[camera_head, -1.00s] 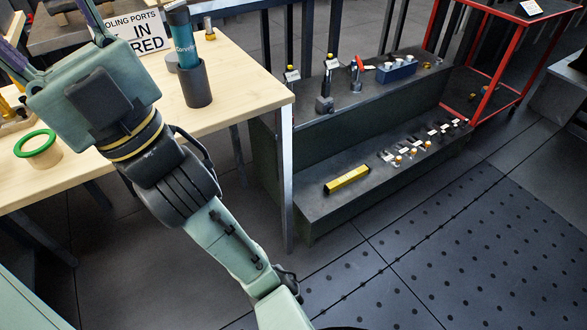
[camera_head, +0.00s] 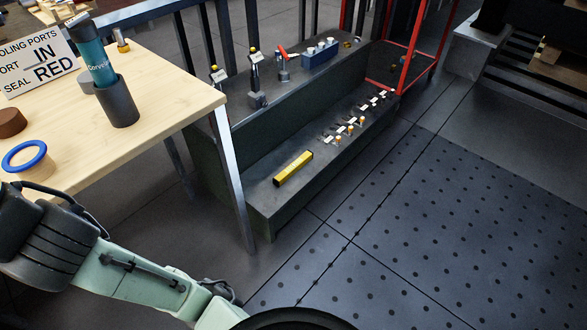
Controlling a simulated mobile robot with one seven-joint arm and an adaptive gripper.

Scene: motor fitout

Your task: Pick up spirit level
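The spirit level (camera_head: 293,168) is a yellow bar with dark ends. It lies on the lower step of a dark two-step stand (camera_head: 262,200), near the end closest to the wooden table, and nothing touches it. My gripper is outside the picture. Only links of my arm show at the lower left, well apart from the spirit level.
Several small fittings (camera_head: 350,130) lie further along the lower step. The upper step holds tools and a blue block (camera_head: 320,54). A wooden table (camera_head: 160,125) with a bottle in a dark cup (camera_head: 118,103) stands left. Perforated floor (camera_head: 430,220) at right is clear.

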